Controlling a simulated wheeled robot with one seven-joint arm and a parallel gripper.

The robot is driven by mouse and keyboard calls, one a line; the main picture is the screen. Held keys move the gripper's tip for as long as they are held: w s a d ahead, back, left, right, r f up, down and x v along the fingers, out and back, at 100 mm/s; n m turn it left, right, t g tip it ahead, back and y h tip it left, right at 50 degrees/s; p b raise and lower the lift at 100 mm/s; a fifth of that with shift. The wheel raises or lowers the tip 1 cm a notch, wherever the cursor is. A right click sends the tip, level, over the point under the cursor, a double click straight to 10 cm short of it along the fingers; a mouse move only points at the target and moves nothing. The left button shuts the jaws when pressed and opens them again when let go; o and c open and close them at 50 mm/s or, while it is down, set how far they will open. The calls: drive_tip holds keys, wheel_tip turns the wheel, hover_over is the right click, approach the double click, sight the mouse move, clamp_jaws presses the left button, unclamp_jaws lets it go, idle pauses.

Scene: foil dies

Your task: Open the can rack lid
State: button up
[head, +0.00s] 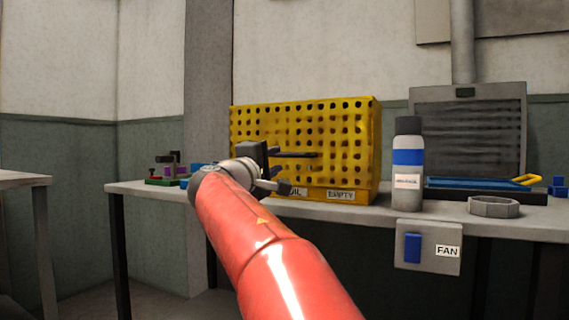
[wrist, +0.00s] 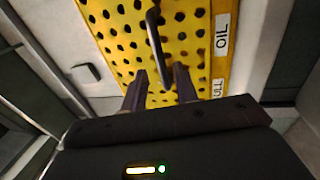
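The can rack (head: 346,130) is a yellow perforated box on the bench, with its perforated face toward me and labels along its lower edge. A dark bar handle (head: 297,155) stands out from that face; in the wrist view the handle (wrist: 153,30) runs down toward my gripper. My gripper (head: 277,172) is in front of the rack's left part. In the wrist view my gripper (wrist: 161,78) is open, with its two fingers apart on either side of the handle's near end. Whether a finger touches the handle I cannot tell. The rack's lower left is hidden behind my arm.
A bottle with a blue band (head: 408,165) stands right of the rack, near a grey ring (head: 494,207) and a blue tray (head: 480,184). A FAN switch box (head: 428,247) hangs at the bench front. Small coloured blocks (head: 168,171) lie at the left end.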

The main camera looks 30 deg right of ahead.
sight(284, 156)
drive_tip(key=p+x, duration=0.1)
drive_tip(key=x, duration=0.5)
drive_tip(key=shift+w+d, duration=0.15)
drive_tip(key=shift+d, duration=0.05)
clamp_jaws()
